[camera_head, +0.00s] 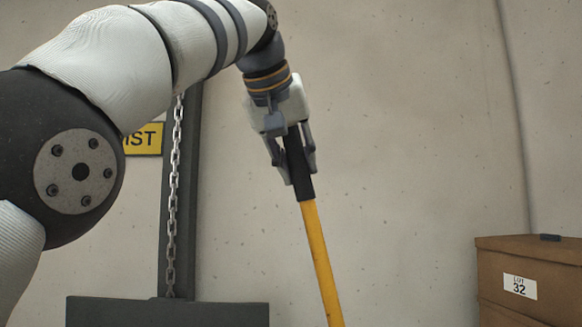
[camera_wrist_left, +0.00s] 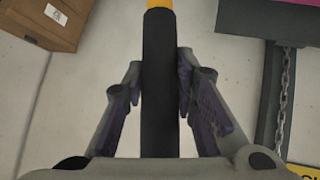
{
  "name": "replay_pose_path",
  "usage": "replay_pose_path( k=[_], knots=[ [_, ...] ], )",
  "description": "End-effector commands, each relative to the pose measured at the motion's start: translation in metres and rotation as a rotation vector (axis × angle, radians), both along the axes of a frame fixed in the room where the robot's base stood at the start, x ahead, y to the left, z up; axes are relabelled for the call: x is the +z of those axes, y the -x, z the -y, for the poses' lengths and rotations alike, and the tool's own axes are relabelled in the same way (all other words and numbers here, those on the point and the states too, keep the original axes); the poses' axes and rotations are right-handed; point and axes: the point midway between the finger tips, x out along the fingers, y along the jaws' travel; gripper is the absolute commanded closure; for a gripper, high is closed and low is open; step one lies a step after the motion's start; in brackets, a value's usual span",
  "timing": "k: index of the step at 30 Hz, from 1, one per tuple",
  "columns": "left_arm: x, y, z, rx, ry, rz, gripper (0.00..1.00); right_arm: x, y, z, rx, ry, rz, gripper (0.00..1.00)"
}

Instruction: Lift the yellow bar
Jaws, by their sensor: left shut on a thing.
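The yellow bar (camera_head: 320,262) has a black grip at its upper end and slants down to the right, out of the bottom of the head view. My left gripper (camera_head: 301,166) is shut on the black grip, with a finger on each side of it. In the left wrist view, the black grip (camera_wrist_left: 160,75) runs between the two fingers of the left gripper (camera_wrist_left: 162,85), and a short yellow part shows at the top edge. The bar's lower end is out of view in the head view. My right gripper is not in view.
A brown box (camera_head: 500,285) labelled 32 stands at the lower right. A dark post with a hanging chain (camera_head: 173,190) and a dark block (camera_head: 167,312) stand left of the bar. A yellow sign (camera_head: 143,139) is partly hidden by my arm. Plain wall lies between bar and box.

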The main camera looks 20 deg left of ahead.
Motion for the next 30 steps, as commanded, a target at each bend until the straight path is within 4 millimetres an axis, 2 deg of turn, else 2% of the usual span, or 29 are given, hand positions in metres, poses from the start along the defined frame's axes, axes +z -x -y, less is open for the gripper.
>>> replay_pose_path(
  k=[1, 14, 15, 17, 30],
  knots=[
    [-0.0067, -0.0017, 0.0032, -0.003, -0.002, -0.017, 1.0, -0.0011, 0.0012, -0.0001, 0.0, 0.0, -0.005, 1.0],
    [-0.0084, -0.0011, 0.0045, -0.003, -0.008, -0.025, 1.0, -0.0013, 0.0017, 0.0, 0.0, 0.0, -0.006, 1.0],
    [-0.0086, -0.0011, 0.0045, -0.003, -0.008, -0.025, 0.68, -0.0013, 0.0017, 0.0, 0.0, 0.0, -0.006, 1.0],
    [-0.0079, -0.001, 0.0042, -0.002, -0.008, -0.023, 0.54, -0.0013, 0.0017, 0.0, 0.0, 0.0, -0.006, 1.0],
    [-0.0025, 0.0006, 0.0024, 0.0, -0.008, -0.01, 0.54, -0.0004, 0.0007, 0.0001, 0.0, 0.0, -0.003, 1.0]
  ],
)
